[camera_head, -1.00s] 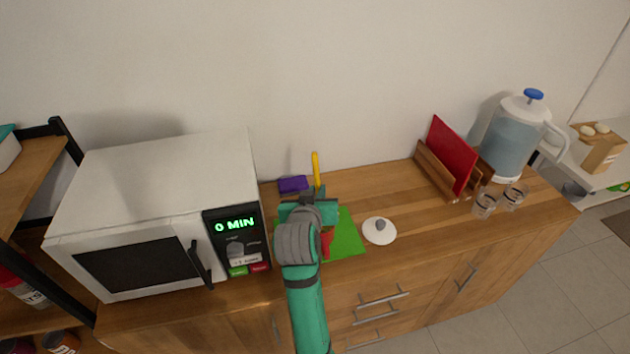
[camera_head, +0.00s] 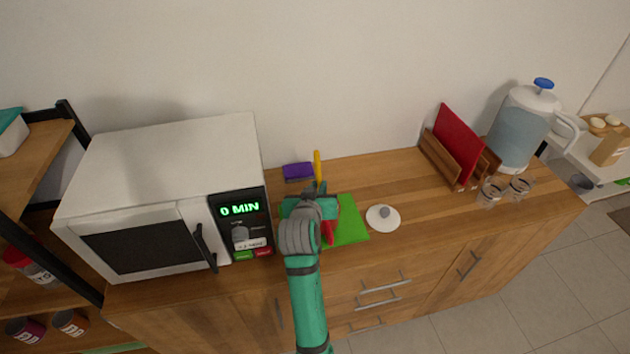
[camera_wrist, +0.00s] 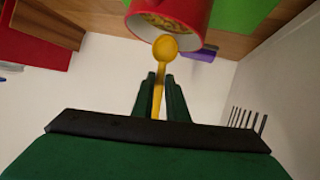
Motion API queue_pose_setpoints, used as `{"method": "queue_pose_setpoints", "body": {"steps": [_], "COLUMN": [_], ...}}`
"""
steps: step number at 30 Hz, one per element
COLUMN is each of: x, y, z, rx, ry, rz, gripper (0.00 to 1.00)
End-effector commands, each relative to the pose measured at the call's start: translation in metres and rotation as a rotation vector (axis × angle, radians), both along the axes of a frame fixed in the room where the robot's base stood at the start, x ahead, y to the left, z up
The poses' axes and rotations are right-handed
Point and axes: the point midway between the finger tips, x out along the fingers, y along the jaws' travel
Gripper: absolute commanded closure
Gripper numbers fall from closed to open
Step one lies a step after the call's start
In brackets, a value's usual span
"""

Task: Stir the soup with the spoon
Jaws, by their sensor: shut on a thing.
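My gripper (camera_wrist: 161,96) is shut on the handle of a yellow spoon (camera_wrist: 165,50). In the wrist view the spoon's round bowl overlaps the mouth of a red pot (camera_wrist: 190,12) with yellowish soup (camera_wrist: 168,25) inside. I cannot tell if the spoon's bowl is inside the pot or just in front of its rim. The red pot (camera_head: 328,233) is mostly hidden by my arm there.
A white microwave (camera_head: 165,165) stands close on the left. A purple block (camera_head: 298,171) lies at the back. A white lid (camera_head: 383,218) lies right of the board. A rack with a red board (camera_head: 460,148), two glasses (camera_head: 490,193) and a pitcher (camera_head: 523,130) stand farther right.

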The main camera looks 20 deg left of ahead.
Motion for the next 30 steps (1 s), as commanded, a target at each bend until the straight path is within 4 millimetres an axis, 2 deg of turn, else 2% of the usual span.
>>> {"method": "queue_pose_setpoints", "body": {"steps": [15, 30], "x": [-0.016, -0.019], "y": [-0.008, -0.009], "z": [-0.037, -0.044], "rx": [0.0, -0.001], "ry": [0.001, 0.0], "rz": [0.003, 0.005], "gripper": [1.0, 1.0]}}
